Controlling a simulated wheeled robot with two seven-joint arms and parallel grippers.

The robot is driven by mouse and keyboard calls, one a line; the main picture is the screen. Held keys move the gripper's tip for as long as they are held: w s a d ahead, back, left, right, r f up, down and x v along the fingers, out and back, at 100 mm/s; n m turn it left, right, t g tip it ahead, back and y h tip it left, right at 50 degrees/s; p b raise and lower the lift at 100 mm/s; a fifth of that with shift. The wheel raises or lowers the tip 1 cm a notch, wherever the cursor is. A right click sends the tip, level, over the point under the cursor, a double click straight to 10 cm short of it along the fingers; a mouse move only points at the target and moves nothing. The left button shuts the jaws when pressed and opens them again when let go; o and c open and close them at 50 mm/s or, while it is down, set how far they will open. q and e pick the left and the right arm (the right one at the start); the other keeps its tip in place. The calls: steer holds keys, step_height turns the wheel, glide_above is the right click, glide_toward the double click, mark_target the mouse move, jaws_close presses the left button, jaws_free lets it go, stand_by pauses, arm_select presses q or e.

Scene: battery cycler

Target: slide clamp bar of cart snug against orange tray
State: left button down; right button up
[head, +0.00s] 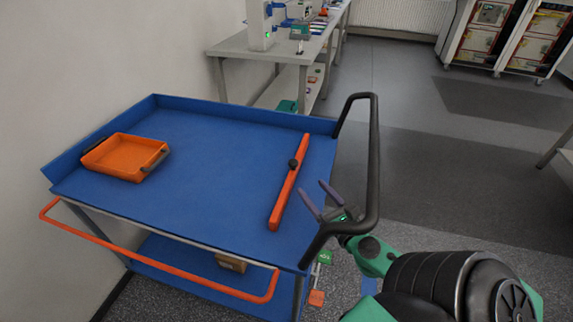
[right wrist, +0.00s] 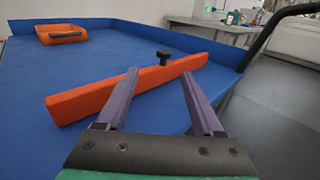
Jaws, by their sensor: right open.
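The cart (head: 215,123) has a blue top with raised edges. The orange tray (head: 121,168) sits at the left of the top and has dark handles; it also shows at the upper left of the right wrist view (right wrist: 61,42). The orange-red clamp bar (head: 283,201) with a black knob lies across the right part of the top, well apart from the tray. It spans the right wrist view (right wrist: 85,101). My right gripper (head: 314,197) is open and empty, just right of the bar, near the cart's right edge. The left gripper is not in view.
A black push handle (head: 375,160) rises at the cart's right end, close to my right arm. An orange rail (head: 160,262) runs along the front. The blue top between bar and tray is clear. A workbench (head: 270,50) with equipment stands behind.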

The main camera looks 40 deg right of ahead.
mark_target(295, 164)
steer(key=w, duration=0.1)
steer(key=w+d+p, duration=0.1)
steer(key=w+r, duration=0.1)
steer(key=shift+w+d+r+p, duration=0.1)
steer(key=shift+w+d+p, duration=0.1)
steer(key=shift+d+p, duration=0.15)
steer(key=w, duration=0.5)
steer(key=w+d, duration=0.1)
steer(key=w, duration=0.2)
steer(key=shift+f, duration=0.4)
steer(key=shift+w+d, duration=0.25)
steer(key=shift+w, duration=0.3)
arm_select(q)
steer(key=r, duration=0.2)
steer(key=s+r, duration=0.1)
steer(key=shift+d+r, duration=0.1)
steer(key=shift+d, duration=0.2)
arm_select(e)
jaws_close()
steer(key=shift+f, duration=0.1)
